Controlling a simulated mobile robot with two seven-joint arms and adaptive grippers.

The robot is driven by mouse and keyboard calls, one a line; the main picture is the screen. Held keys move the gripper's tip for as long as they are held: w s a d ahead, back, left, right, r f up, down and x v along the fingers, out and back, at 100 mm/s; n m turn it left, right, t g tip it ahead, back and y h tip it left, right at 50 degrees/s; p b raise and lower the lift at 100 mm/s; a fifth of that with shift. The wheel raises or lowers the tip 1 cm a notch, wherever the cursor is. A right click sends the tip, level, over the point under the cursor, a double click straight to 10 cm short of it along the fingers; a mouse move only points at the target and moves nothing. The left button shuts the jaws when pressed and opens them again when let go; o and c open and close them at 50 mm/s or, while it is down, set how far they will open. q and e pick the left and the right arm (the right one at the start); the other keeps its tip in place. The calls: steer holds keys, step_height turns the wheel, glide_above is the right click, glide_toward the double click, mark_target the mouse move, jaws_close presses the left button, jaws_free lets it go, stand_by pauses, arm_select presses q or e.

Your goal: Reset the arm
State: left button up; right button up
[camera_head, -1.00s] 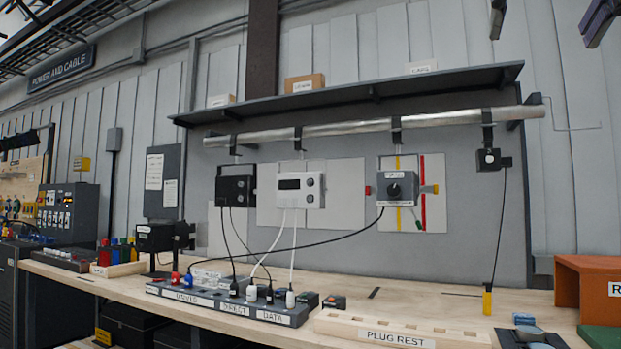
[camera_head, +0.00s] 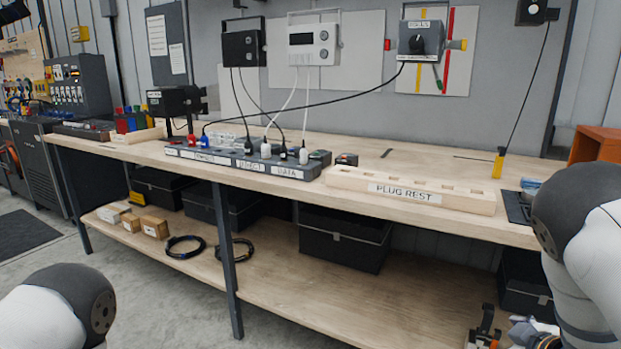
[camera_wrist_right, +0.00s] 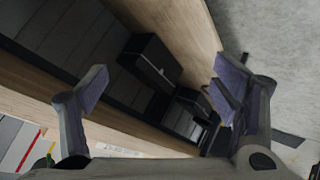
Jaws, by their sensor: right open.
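In the right wrist view my right gripper (camera_wrist_right: 160,88) is open, its two purple-padded fingers wide apart. Nothing is held between them; the bench edge and dark bins show beyond. In the head view a white and dark link of my right arm stands at the right edge, and my left arm shows at the lower left corner. My left gripper is not seen.
A wooden bench (camera_head: 400,155) carries a power strip (camera_head: 245,160) with plugs and cables, and a wooden plug rest (camera_head: 412,189) with a row of slots. Control boxes hang on the wall behind. Dark bins (camera_head: 343,236) and small boxes (camera_head: 132,222) stand on the lower shelf. Grey floor lies at left.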

steer(key=s+a+f+m+g, duration=0.3)
steer(key=s+f, duration=0.7)
steer(key=s, duration=0.2)
steer(key=s+a+f+m+g, duration=0.1)
steer(key=s+a+g, duration=0.2)
steer(key=s, duration=0.7)
steer(key=s+a+f+m+g, duration=0.1)
steer(key=s+a+m+g, duration=0.1)
steer(key=s, duration=0.8)
steer(key=s+a+f+m+g, duration=0.1)
steer(key=s+a+g, duration=0.3)
steer(key=s, duration=0.6)
steer(key=shift+a+f+m, duration=0.3)
steer(key=shift+a+f, duration=0.1)
steer(key=shift+a, duration=0.7)
